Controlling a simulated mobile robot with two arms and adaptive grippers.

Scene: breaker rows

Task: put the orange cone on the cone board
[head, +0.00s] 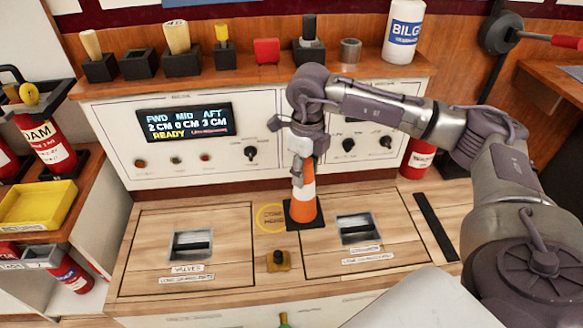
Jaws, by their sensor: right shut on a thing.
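The orange cone (303,208) has a white band and a dark square base. It stands nearly upright over the wooden counter, just right of a yellow ring marking (271,217). I cannot tell if its base touches the counter. My right gripper (300,172) comes down from above and is shut on the cone's upper part, hiding some of its tip. The ring holds small lettering that I cannot read surely; I cannot tell if it is the cone board. My left gripper is not in view.
Two wooden hatches with recessed handles (192,244) (358,229) flank the cone. A small black knob on a yellow base (278,261) stands in front. The control panel (185,125) rises behind. A yellow tray (38,205) is at left, and a black strip (436,226) lies at right.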

